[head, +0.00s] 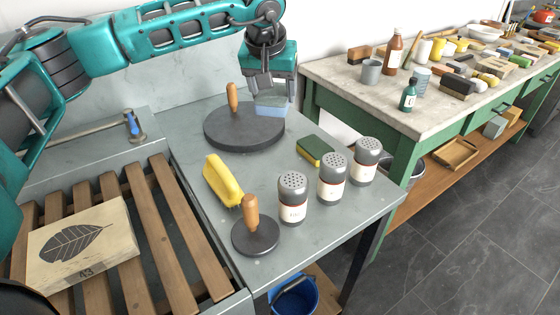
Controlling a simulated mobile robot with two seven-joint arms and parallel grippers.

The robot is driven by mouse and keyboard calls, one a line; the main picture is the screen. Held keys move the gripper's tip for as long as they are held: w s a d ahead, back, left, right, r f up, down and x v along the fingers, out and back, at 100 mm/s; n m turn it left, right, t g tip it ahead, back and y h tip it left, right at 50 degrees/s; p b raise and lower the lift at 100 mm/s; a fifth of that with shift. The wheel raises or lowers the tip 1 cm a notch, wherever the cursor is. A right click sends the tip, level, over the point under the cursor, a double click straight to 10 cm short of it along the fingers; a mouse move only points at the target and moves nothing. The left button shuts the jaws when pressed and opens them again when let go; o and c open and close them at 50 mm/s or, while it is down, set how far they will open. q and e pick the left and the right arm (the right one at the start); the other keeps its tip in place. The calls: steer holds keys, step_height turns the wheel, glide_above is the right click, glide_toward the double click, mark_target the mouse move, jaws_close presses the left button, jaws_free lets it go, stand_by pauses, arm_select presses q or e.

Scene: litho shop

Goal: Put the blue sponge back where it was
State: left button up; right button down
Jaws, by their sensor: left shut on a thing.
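The blue sponge (272,104) is a pale blue block at the far side of the grey metal table (190,160). My left gripper (270,92) points down from above and is shut on the blue sponge. The sponge shows just behind the right part of a large dark disc with a wooden handle (244,127). I cannot tell whether the sponge touches the table or the disc. My right gripper is not in view.
A yellow brush (222,180), a small handled disc (255,238), a green-yellow sponge (315,151) and three shakers (332,178) stand nearby. A leaf block (82,243) lies on slats at left. A crowded green bench (435,110) stands right.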

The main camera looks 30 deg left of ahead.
arm_select(q)
steer(key=f, duration=1.9)
steer(key=shift+s+b, duration=0.2)
steer(key=shift+b, duration=0.1)
steer(key=shift+f, duration=0.15)
steer(key=o, duration=0.9)
steer(key=shift+o, duration=0.2)
steer(key=shift+s+r, duration=0.1)
steer(key=shift+r, duration=0.5)
steer(key=v, duration=1.1)
steer(key=shift+p, duration=0.35)
steer(key=shift+s+r, duration=0.1)
